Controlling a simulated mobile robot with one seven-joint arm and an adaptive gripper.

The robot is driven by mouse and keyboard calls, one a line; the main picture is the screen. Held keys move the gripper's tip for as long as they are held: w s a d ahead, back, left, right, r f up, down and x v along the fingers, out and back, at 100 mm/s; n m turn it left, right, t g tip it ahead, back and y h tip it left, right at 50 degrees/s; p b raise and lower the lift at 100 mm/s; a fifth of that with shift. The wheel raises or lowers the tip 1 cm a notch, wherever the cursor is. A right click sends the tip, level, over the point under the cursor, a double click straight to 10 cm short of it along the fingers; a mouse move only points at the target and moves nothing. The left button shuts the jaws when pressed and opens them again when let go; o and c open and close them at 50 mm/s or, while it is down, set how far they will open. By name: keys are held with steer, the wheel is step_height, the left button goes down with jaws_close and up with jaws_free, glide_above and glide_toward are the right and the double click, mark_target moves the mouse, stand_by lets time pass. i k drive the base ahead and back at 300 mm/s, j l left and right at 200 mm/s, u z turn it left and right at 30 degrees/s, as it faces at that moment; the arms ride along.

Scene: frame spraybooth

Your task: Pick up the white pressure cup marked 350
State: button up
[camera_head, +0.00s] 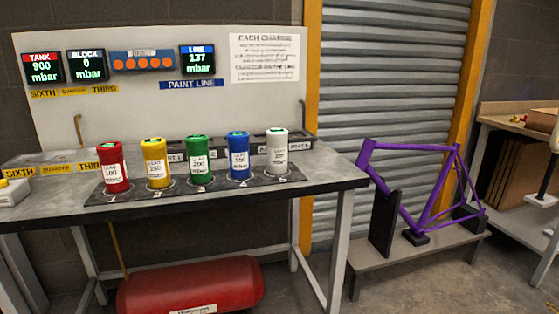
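The white pressure cup (277,153) stands upright at the right end of a row of cups on the bench. Its label is too small to read surely, but looks like 350. It stands on a dark strip (225,187) with numbered places. What seems to be my gripper (546,222) is at the far right edge, cut off by the frame. A black finger with a pale pad shows there, well apart from the cup. No object shows in it, and its opening is not clear.
Red (114,168), yellow (156,163), green (199,161) and blue (238,156) cups stand left of the white one. Dark labelled blocks (301,140) lie behind it. A purple bicycle frame (403,218) stands right of the bench. A red tank (190,284) lies below.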

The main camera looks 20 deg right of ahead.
mark_target(277, 139)
steer(key=i+l, duration=0.9)
steer(key=l, duration=0.25)
